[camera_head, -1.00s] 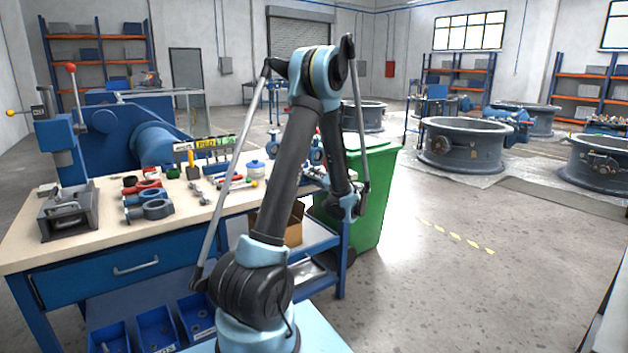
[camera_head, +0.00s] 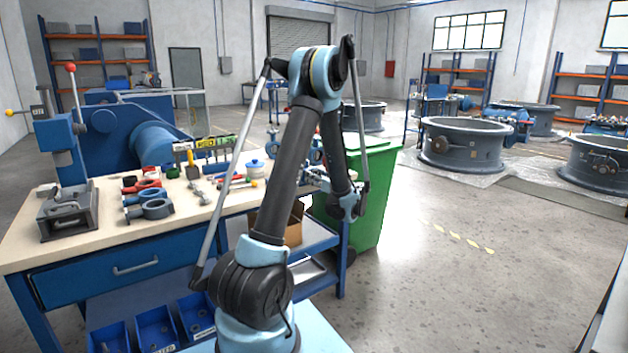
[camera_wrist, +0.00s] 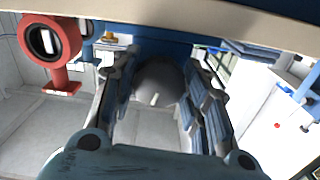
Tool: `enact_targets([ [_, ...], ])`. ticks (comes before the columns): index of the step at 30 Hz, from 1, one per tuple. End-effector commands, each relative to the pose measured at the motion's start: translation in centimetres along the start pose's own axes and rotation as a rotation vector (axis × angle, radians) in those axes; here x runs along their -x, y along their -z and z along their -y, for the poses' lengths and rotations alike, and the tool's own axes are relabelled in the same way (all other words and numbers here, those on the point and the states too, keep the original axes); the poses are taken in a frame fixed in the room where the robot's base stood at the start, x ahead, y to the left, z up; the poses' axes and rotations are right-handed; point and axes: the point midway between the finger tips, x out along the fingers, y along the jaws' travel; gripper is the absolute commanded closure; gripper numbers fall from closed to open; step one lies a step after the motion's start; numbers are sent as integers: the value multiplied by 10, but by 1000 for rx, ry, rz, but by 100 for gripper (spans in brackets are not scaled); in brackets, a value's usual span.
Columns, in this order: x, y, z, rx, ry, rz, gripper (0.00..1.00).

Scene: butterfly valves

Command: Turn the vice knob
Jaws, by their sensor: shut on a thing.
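In the wrist view my gripper (camera_wrist: 160,66) has its two fingers on either side of a grey rounded knob (camera_wrist: 158,82). The gripper is shut on this knob, which I take to be the vice knob. The finger contact is partly hidden by the finger links. In the head view my arm bends down to the right end of the workbench (camera_head: 185,232), and the gripper and knob there are mostly hidden behind my arm.
A red ring-shaped valve (camera_wrist: 50,42) is at the upper left of the wrist view. Tools and blue rings (camera_head: 155,208) lie on the bench. A blue press (camera_head: 62,150) stands at its left. A green bin (camera_head: 376,205) is right of my arm.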

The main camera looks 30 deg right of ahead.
Motion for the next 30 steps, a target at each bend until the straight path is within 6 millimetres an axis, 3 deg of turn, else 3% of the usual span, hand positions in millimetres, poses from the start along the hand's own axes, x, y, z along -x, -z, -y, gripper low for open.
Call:
enact_targets([
  [21,-1,1,0,74,1,-2,82],
  [22,-1,1,0,74,1,-2,54],
  [24,-1,1,0,74,1,-2,38],
  [30,0,0,0,74,1,-1,38],
])
